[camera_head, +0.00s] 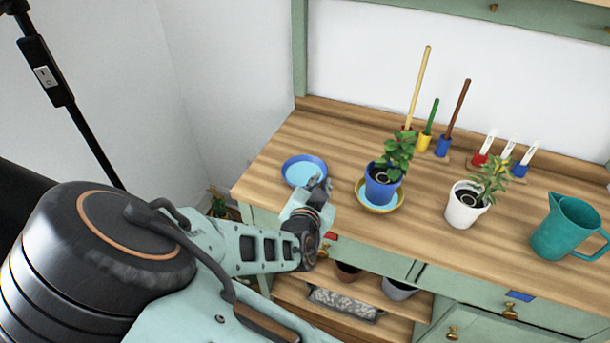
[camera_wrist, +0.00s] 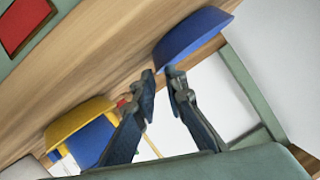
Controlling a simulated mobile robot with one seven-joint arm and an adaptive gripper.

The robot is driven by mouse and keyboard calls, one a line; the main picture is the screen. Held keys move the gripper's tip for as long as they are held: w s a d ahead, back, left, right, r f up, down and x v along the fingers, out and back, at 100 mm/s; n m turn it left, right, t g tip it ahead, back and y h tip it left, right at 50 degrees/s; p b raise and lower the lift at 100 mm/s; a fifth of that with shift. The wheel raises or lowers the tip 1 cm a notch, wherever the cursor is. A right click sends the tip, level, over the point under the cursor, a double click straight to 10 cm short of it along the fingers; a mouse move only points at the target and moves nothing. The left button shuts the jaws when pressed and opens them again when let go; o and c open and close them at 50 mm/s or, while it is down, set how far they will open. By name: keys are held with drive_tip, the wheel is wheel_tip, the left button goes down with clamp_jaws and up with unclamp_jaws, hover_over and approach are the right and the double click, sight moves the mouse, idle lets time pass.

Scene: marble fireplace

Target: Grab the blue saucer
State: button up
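The blue saucer (camera_head: 304,170) lies flat and empty near the left front edge of the wooden worktop (camera_head: 360,140), its inside lighter blue. My gripper (camera_head: 321,183) is just beside its right front rim in the head view. In the wrist view the blue saucer (camera_wrist: 190,33) is beyond the fingertips, seen from its side. My two fingers (camera_wrist: 161,78) show a narrow gap with nothing between them. Whether a tip touches the saucer is unclear.
A blue pot (camera_head: 381,187) with a plant stands on a yellow saucer (camera_head: 397,204) close right of my gripper. A white pot (camera_head: 461,209) and a teal jug (camera_head: 566,228) stand farther right. Small-handled tools line the back. Drawers (camera_head: 475,296) are below the worktop's front edge.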

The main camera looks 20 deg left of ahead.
sight(323, 177)
drive_tip(key=x, duration=0.3)
drive_tip(key=shift+w, duration=0.15)
drive_tip(key=shift+c, duration=0.4)
clamp_jaws()
